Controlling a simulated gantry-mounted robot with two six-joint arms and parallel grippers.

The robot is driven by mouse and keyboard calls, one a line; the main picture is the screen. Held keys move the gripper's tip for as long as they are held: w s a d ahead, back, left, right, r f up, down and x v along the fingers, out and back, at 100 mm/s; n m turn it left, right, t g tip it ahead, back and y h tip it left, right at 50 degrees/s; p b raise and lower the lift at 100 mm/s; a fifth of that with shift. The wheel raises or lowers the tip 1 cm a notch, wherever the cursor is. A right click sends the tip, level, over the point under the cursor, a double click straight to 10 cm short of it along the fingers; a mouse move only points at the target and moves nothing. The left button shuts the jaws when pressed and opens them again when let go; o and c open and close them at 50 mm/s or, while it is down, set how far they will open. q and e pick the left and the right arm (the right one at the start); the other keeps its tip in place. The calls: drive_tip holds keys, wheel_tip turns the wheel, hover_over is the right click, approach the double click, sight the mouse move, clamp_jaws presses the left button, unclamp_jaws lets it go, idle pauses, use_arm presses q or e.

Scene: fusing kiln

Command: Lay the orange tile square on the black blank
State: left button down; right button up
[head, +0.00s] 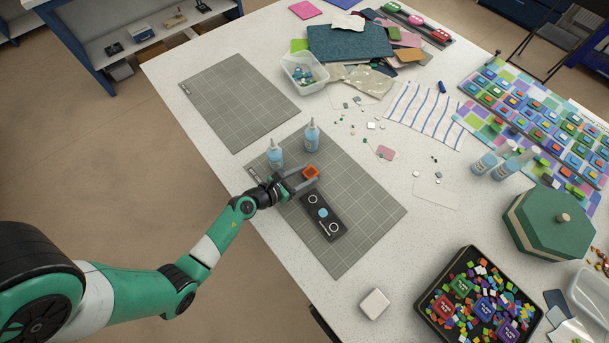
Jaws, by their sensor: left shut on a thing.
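The orange tile (311,172) is a small square between the fingertips of my left gripper (306,178). The gripper is shut on it, just beyond the upper end of the black blank (331,229). The blank is a dark rounded rectangle with white rings and a blue disc on it. It lies at a slant on the near grey gridded mat (369,196). I cannot tell how high the tile is above the mat. My right gripper is not in the view.
Two blue glue bottles (275,155) (312,135) stand on the mat close to the gripper. A black tray of coloured chips (432,290), a white block (374,304) and a green hexagonal box (552,222) stand to the right. The far mat (238,101) is clear.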

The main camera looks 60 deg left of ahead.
use_arm(q)
drive_tip(key=shift+f, duration=0.15)
drive_tip(key=shift+c, duration=1.3)
unclamp_jaws()
drive_tip(key=shift+s+r, duration=0.2)
drive_tip(key=shift+r, duration=0.1)
drive_tip(key=p+v, duration=0.2)
drive_tip(key=v, duration=0.9)
drive_tip(key=shift+s, duration=0.3)
